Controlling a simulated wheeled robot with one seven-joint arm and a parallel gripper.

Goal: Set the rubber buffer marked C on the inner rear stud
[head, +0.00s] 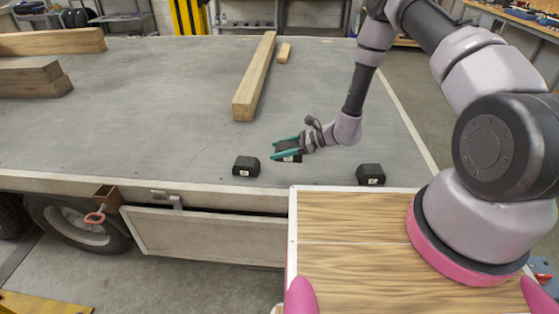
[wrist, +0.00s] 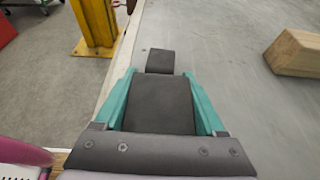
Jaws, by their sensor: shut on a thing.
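My gripper (head: 276,149) is shut on a black rubber buffer (head: 289,148) at the near edge of the trailer deck. In the wrist view the held buffer (wrist: 160,104) fills the space between the teal fingers. Its pale label is too small to read. A second black buffer (head: 246,166) sits on the deck just left of the gripper; a dark block (wrist: 160,61) shows beyond the fingertips in the wrist view. A third buffer (head: 370,175) sits to the right near the deck corner. Their letters are unreadable. I cannot make out the inner rear stud.
A long timber (head: 255,78) and a small wood block (head: 285,53) lie on the deck (head: 170,120) behind the gripper. More timbers (head: 50,42) lie at the far left. A yellow post (head: 189,16) stands beyond. The deck's middle left is clear.

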